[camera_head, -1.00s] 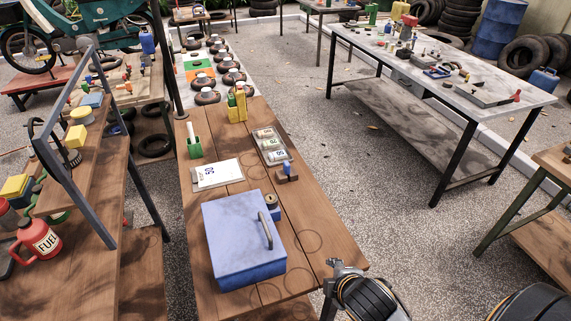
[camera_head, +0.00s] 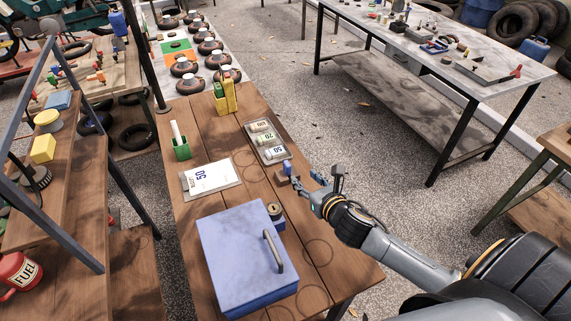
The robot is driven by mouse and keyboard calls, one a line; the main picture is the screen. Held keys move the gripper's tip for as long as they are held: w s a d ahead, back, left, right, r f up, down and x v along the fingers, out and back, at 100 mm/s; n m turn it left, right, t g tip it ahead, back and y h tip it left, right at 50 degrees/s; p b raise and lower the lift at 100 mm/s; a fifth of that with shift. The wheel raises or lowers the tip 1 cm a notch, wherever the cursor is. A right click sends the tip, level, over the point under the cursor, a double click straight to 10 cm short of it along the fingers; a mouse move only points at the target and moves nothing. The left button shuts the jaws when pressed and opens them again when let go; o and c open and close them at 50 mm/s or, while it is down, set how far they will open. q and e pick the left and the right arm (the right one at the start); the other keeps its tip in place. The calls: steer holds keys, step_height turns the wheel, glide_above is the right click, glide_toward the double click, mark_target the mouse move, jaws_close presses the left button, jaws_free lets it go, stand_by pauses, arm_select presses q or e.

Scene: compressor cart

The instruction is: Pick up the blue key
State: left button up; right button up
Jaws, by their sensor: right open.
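The blue key (camera_head: 288,167) stands upright in a small brown wooden block (camera_head: 283,179) near the right edge of the wooden table (camera_head: 318,232). Only its blue upper part shows clearly. My right gripper (camera_head: 305,181) is open and empty, just to the right of the key and block, with its fingers pointing left toward them. A small gap seems to lie between fingertips and key, but contact is hard to judge. My left gripper is not in view.
A blue metal box (camera_head: 236,262) with a grey handle stands in front, beside a round tin (camera_head: 274,212). A grey tray (camera_head: 275,155) of rolls lies behind the key. A clipboard (camera_head: 210,178) and a green holder (camera_head: 181,150) are left. The table's right edge is close.

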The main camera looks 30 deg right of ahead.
mark_target(290, 167)
steer(key=x, duration=0.5)
steer(key=shift+w, duration=0.1)
steer(key=x, duration=0.1)
steer(key=p+x, duration=0.1)
steer(key=shift+w+a, duration=0.25)
steer(key=shift+w, duration=0.05)
steer(key=x, duration=0.3)
steer(key=shift+w+a+f+p, duration=0.15)
steer(key=shift+f+p, duration=0.1)
steer(key=shift+p, duration=0.05)
steer(key=shift+w+f, duration=0.1)
steer(key=shift+w, duration=0.1)
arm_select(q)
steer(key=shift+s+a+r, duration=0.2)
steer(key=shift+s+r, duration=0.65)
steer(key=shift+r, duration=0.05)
arm_select(e)
steer(key=shift+s, duration=0.1)
steer(key=shift+c, duration=0.3)
jaws_close()
